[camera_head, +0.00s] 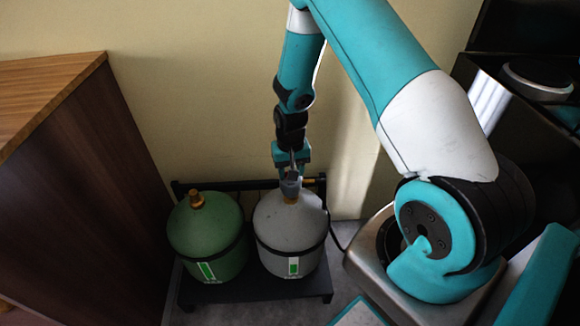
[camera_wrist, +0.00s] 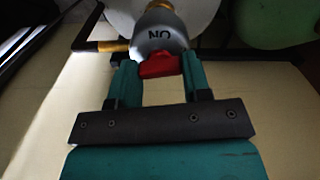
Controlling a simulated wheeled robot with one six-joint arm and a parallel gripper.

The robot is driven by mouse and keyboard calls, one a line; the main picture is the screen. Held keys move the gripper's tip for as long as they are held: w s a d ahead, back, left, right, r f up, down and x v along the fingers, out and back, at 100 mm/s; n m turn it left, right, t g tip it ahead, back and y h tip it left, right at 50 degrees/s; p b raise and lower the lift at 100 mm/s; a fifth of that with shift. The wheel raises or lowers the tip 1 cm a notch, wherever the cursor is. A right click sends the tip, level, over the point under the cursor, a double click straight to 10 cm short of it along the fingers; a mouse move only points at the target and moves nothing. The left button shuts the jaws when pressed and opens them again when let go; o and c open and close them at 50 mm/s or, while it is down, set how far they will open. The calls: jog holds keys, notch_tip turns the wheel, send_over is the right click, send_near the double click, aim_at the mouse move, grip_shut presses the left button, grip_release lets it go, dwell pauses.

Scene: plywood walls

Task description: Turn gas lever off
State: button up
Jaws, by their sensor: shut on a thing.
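The gas lever (camera_wrist: 160,66) is a small red piece on a grey valve (camera_wrist: 157,38) marked "ON", which reads upside down in the wrist view. The valve sits on top of the grey gas tank (camera_head: 288,238), and a brass fitting (camera_wrist: 112,46) sticks out of its side. My gripper (camera_wrist: 159,62) has one finger on each side of the red lever and is shut on it. In the head view my gripper (camera_head: 290,176) points down onto the valve, with the lever itself hidden.
A green tank (camera_head: 208,242) with a brass top stands left of the grey one, on the same dark rack (camera_head: 262,291). A brown wooden cabinet (camera_head: 80,190) is at the left. The plain wall (camera_head: 190,90) is close behind. Dark appliances (camera_head: 535,75) stand at the right.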

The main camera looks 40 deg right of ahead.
jog(key=shift+m, duration=0.8)
jog(key=o, duration=0.9)
jog(key=shift+o, duration=0.2)
jog(key=shift+r, duration=0.1)
notch_tip(320, 180, up, 17)
jog(key=p, duration=0.2)
jog(key=shift+r+p, duration=0.15)
jog(key=shift+p, duration=0.2)
